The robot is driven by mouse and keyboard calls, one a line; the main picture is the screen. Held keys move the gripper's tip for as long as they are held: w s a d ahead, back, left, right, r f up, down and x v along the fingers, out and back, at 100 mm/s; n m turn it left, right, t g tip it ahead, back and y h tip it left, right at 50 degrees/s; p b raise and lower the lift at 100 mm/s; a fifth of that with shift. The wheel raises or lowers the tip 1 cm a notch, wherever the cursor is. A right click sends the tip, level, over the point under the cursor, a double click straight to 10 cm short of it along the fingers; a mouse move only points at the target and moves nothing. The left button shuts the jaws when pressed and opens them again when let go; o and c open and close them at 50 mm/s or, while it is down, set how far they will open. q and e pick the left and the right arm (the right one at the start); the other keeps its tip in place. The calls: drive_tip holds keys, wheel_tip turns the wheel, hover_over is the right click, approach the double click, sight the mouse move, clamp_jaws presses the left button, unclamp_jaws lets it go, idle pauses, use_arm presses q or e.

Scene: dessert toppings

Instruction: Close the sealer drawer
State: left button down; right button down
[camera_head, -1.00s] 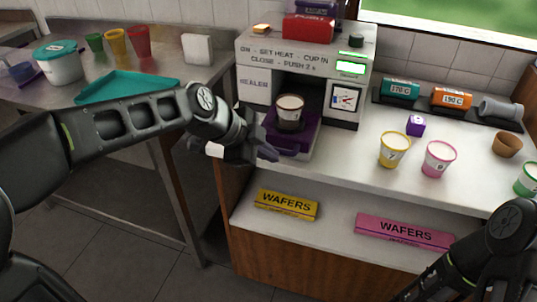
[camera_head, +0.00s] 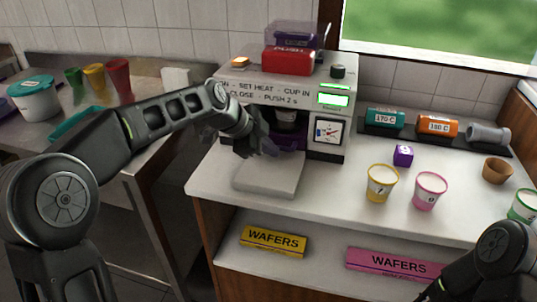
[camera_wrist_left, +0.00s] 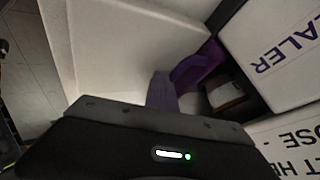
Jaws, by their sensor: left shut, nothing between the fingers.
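The grey sealer (camera_head: 262,92) stands at the back of the counter, with a red PUSH block (camera_head: 287,60) on top. Its purple drawer (camera_head: 290,138) sits inside the bay, with a cup (camera_head: 286,117) on it, partly hidden by my gripper and the housing. I cannot tell whether the drawer is fully in. My left gripper (camera_head: 266,147) is shut and empty, close in front of the drawer's left part. In the left wrist view, its fingers (camera_wrist_left: 162,92) are beside the purple drawer (camera_wrist_left: 198,65); contact is unclear. My right gripper is out of view; only its arm shows at lower right.
A pale slab (camera_head: 268,178) lies bare before the sealer. A yellow cup (camera_head: 382,184), a pink cup (camera_head: 430,191) and a purple cube (camera_head: 403,155) stand to its right. Wafer boxes lie on the shelf below. A side table (camera_head: 120,150) stands left.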

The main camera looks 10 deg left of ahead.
use_arm(q)
drive_tip(key=shift+w+r, duration=0.2)
drive_tip(key=shift+w, duration=0.05)
drive_tip(key=shift+s+a+r, duration=0.1)
drive_tip(key=shift+a+r, duration=0.15)
drive_tip(key=shift+r, duration=0.2)
drive_tip(key=v, duration=0.6)
drive_tip(key=shift+s+f, duration=0.1)
drive_tip(key=shift+s, duration=0.15)
drive_tip(key=shift+s+a+r, duration=0.15)
drive_tip(key=shift+s+r, duration=0.05)
drive_tip(key=shift+s, duration=0.05)
